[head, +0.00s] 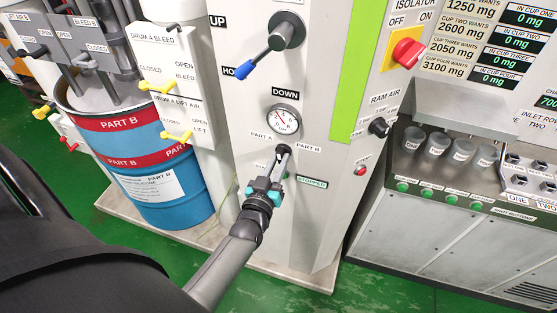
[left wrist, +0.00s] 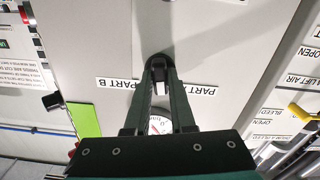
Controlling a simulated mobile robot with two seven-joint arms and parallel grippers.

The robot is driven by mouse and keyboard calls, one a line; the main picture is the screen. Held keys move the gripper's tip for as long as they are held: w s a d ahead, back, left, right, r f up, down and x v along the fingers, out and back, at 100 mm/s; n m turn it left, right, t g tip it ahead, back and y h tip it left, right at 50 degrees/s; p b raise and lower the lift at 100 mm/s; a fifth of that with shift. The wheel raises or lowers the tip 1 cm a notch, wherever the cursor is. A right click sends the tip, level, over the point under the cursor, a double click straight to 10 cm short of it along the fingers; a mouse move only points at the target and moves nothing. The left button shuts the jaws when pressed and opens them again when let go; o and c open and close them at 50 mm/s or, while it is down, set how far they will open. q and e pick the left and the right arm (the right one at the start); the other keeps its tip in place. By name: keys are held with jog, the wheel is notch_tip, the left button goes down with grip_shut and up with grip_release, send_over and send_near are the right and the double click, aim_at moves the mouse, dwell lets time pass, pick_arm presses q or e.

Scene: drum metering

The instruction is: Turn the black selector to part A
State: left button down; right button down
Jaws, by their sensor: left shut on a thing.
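The black selector (head: 283,149) is on the grey front panel, below the round gauge and between the PART A label (head: 261,136) and the PART B label (head: 308,147). My left gripper (head: 279,165) comes up from below and is shut on the selector. In the left wrist view the selector (left wrist: 158,64) sits between the two fingertips (left wrist: 158,78), with PART B to the left and PART A to the right. The fingers partly hide the selector, and I cannot tell which label it points to. My right gripper is not in view.
Above are the gauge (head: 283,121) and a blue-tipped lever (head: 262,57). A RAM AIR knob (head: 379,127) and red button (head: 360,171) are to the right. The blue PART B drum (head: 165,205) and yellow-handled valves (head: 158,87) stand left. Cups (head: 437,144) sit far right.

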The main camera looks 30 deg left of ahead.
pick_arm(q)
jog(key=n, duration=0.3)
jog(key=shift+n, duration=1.9)
jog(key=c, duration=0.8)
grip_release()
jog(key=shift+o, duration=0.2)
jog(key=shift+s, duration=0.15)
jog(key=b+v, duration=0.1)
jog(key=v, duration=1.4)
jog(key=shift+d, duration=0.15)
